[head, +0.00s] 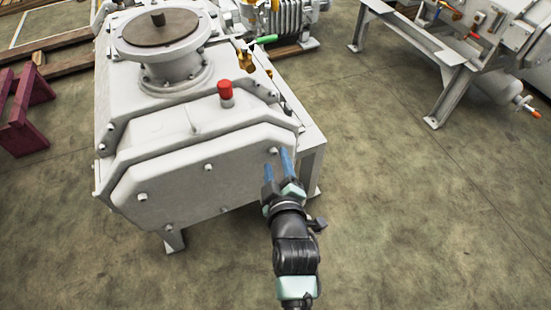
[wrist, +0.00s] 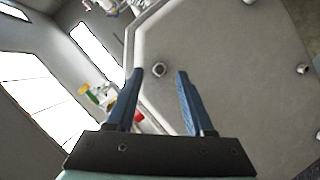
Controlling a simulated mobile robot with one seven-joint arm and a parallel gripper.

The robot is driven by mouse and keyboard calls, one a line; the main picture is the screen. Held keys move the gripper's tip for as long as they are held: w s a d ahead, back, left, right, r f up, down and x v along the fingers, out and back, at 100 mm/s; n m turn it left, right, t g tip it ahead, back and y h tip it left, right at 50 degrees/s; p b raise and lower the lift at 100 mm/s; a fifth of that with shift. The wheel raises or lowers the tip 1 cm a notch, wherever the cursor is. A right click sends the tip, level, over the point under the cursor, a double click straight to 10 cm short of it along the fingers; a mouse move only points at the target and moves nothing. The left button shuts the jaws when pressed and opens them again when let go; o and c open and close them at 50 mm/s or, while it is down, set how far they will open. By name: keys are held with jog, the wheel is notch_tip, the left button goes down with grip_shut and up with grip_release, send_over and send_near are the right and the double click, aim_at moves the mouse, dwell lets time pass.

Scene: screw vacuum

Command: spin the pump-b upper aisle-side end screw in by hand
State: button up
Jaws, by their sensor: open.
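The grey pump (head: 150,120) stands in front of me, with its flat end cover (head: 200,190) facing me. A small end screw (head: 273,150) sits at the cover's upper right corner. My gripper (head: 277,170) is open and points at that upper right corner. I cannot tell how far the tips are from the cover, and no contact shows.
Other screws sit along the cover, one at top middle (head: 208,166) and one at left (head: 141,197). A red cap (head: 225,91) stands on top of the pump. A green-handled valve (head: 265,39) is behind. Floor (head: 420,220) to the right is clear.

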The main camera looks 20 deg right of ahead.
jog(key=shift+x, duration=0.95)
grip_shut()
